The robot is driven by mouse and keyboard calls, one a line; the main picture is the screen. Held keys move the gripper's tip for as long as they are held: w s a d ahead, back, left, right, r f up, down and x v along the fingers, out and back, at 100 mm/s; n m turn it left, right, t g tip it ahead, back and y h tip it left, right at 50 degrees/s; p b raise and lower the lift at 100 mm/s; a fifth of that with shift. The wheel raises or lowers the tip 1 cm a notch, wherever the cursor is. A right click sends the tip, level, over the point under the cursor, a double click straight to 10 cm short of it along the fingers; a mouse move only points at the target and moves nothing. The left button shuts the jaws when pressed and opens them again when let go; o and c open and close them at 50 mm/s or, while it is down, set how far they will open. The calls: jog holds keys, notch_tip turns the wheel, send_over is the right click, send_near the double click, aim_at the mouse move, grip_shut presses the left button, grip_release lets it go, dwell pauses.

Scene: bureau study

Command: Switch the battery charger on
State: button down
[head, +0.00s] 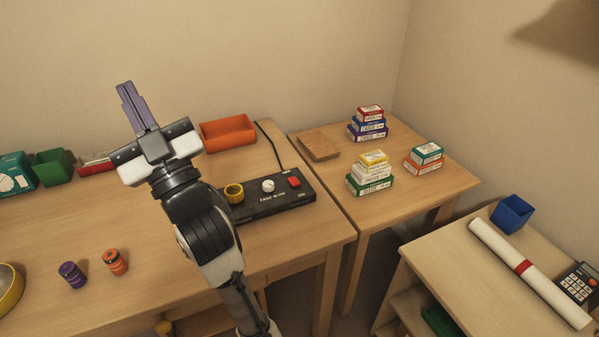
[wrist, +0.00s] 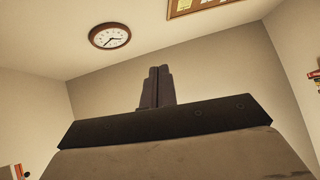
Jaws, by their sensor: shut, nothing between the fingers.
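The battery charger (head: 265,210) is a black box on the desk, right of my arm in the head view. Its top carries a yellow ring-shaped cup (head: 234,193), a white knob (head: 268,185) and a red switch (head: 295,182). Pale lettering runs along its front, and a dark cable leaves its back. I cannot tell the switch's position. My gripper (head: 126,88) is raised above the desk, left of the charger and well apart from it, fingers pointing up. The fingers are together and empty; they also show in the wrist view (wrist: 156,72). My arm may hide part of the charger's left end.
An orange tray (head: 228,133) stands behind the charger. A side table (head: 440,180) at right holds stacked card boxes (head: 370,174). The desk between batteries and arm is clear.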

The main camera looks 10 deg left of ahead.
jog(key=w+d+f+m+h+p, duration=0.1)
jog(key=w+d+f+m+h, duration=0.1)
jog(key=w+d+f+h, duration=0.3)
jog(key=w+d+f+m+h+p, duration=0.1)
jog(key=w+f+m+h, duration=0.1)
jog(key=w, duration=0.5)
jog(key=w+d+f+m+g+h+p, duration=0.1)
jog(key=w+d+f+g+h+p, duration=0.1)
jog(key=d+f, duration=0.7)
jog(key=w+d+f+m+g+h+p, duration=0.1)
jog(key=w+d+f+g+h+p, duration=0.2)
jog(key=d+f, duration=0.6)
jog(key=shift+f+m+h, duration=0.2)
jog(key=shift+m+h, duration=0.1)
jog(key=shift+h, duration=0.7)
jog(key=shift+w+a, duration=0.1)
jog(key=shift+w, duration=0.1)
jog(key=p, duration=0.3)
send_over(300, 191)
jog(key=f, duration=0.3)
jog(key=shift+s, duration=0.25)
jog(key=f, duration=0.3)
jog(key=shift+w+f+p, duration=0.1)
jog(key=shift+w+p, duration=0.15)
jog(key=shift+p, duration=0.1)
jog(key=shift+s+f, duration=0.1)
jog(key=shift+f, duration=0.55)
